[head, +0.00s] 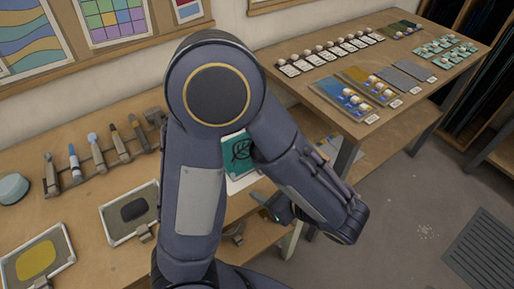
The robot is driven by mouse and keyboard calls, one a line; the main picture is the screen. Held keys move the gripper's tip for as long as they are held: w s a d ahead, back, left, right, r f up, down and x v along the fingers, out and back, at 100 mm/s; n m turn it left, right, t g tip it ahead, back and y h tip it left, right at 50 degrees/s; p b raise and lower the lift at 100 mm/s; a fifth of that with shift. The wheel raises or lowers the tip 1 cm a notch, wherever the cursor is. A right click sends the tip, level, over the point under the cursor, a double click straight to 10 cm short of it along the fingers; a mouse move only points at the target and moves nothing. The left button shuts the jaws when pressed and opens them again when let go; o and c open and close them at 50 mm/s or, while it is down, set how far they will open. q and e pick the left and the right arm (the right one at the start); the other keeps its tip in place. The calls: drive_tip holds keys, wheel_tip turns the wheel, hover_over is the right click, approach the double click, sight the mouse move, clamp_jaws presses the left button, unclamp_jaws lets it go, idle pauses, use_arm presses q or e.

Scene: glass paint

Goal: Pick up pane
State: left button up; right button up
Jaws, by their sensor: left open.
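A teal pane with a dark leaf outline (237,147) lies on a white sheet (240,184) on the left workbench. My own arm covers part of the pane and sheet on both sides. My left gripper (270,211) is below and to the right of the pane in the head view, near the front edge of the bench. It is open and apart from the pane. Its fingers are small and partly dark, so the gap between them is hard to make out. My right gripper is not in view.
Two framed trays, one with a dark patch (109,224) and one with yellow (16,270), lie at left. Several tools stand in a rack (84,164) behind them. A second table (330,107) holds glass sheets and small jars.

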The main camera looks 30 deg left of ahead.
use_arm(q)
drive_tip(key=w+d+m+t+y, duration=0.1)
drive_tip(key=w+d+m+t, duration=0.2)
drive_tip(key=x, duration=0.4)
drive_tip(key=p+x, duration=0.1)
drive_tip(key=x, duration=0.1)
drive_tip(key=shift+s+a+r, duration=0.1)
drive_tip(key=shift+s+a, duration=0.15)
drive_tip(key=shift+s, duration=0.1)
drive_tip(key=shift+w+a+f, duration=0.25)
drive_tip(key=shift+a, duration=0.15)
clamp_jaws()
